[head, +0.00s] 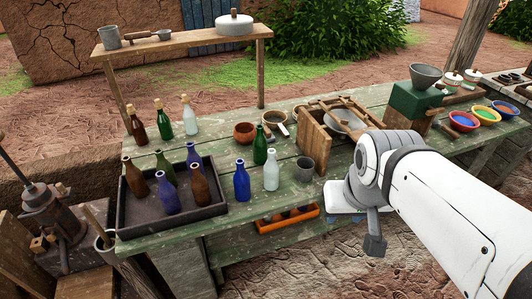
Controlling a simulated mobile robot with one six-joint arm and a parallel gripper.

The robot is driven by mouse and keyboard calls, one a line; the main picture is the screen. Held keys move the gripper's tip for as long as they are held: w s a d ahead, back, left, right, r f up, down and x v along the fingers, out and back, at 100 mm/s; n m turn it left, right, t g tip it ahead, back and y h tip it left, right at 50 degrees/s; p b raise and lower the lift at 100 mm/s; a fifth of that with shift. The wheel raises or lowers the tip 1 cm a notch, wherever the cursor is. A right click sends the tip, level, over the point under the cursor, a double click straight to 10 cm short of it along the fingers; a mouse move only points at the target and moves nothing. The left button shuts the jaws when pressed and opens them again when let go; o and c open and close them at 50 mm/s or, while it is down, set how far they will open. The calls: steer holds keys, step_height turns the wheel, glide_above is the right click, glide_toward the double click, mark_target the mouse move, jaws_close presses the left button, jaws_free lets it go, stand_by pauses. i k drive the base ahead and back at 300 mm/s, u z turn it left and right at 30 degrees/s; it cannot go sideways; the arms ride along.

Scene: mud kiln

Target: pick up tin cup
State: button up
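Two grey cups show in the head view. One grey metal-looking cup (304,170) stands upright on the green table near its front edge, just right of a clear bottle. Another grey cup (109,38) stands at the left end of the raised wooden shelf. I cannot tell for sure which is the tin cup. My white arm reaches in from the right. A dark grey end part, likely my gripper (375,242), hangs below its joint, right of the table cup and apart from it. Its fingers cannot be made out, and no held object shows.
A dark tray (128,212) with several bottles fills the table's left. A blue bottle (242,182), clear bottle (271,170) and green bottle (260,146) crowd the table cup's left. A wooden box (312,138) stands behind it. An orange tray (288,219) sits below the table's front edge.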

mark_target(305, 165)
steer(key=i, duration=1)
steer(key=u, duration=0.05)
